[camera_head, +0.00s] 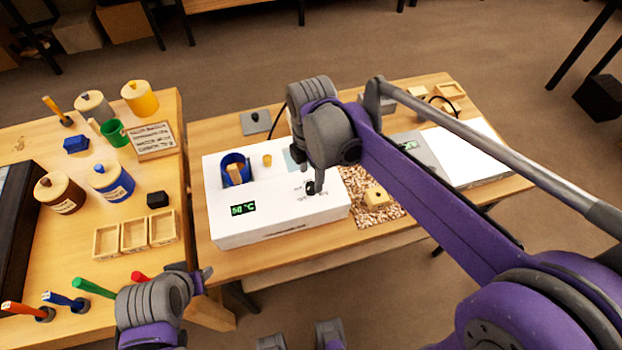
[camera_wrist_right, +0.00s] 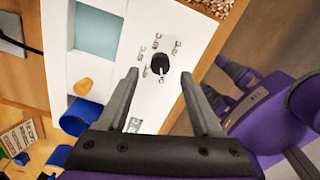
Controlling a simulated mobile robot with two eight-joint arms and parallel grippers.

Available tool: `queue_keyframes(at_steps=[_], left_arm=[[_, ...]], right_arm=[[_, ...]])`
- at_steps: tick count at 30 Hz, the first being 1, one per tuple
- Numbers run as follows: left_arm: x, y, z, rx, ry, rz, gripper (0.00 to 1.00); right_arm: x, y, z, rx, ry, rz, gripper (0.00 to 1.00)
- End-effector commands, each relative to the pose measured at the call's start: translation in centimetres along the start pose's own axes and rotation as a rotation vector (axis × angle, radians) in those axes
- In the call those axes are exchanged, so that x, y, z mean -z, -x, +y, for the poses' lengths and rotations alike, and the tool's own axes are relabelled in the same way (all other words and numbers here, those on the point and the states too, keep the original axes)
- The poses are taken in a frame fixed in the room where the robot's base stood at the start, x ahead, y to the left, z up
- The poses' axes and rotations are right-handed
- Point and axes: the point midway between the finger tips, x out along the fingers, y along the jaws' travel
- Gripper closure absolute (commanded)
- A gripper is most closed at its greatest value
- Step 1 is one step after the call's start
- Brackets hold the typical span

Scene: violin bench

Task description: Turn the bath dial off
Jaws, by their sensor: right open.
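The bath (camera_head: 225,225) is a white box on the middle bench, with a green-lit temperature readout (camera_head: 243,208) on its front. Contact with the dial cannot be made out. In the head view my right wrist partly covers the bath top. My left gripper (camera_head: 200,279) is low at the left, its jaws unclear.
The left bench carries jars, a green cup (camera_head: 114,133), small wooden trays (camera_head: 134,236) and several coloured handles.

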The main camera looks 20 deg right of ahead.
Motion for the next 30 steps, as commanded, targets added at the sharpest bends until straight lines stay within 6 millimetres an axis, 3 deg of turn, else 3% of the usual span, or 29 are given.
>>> queue_keyframes(at_steps=[6,12,30], left_arm=[[0.3,0.4,0.0,0.000,0.000,0.002,0.50],[0.4,0.5,0.0,0.000,0.000,0.003,0.50],[0.4,0.5,0.0,0.000,0.000,0.003,0.50]], right_arm=[[0.0,4.5,0.0,0.000,0.001,0.000,0.34],[0.0,6.6,0.0,0.000,0.001,0.000,0.34],[0.0,6.9,-0.1,-0.001,-0.004,0.000,0.34]])
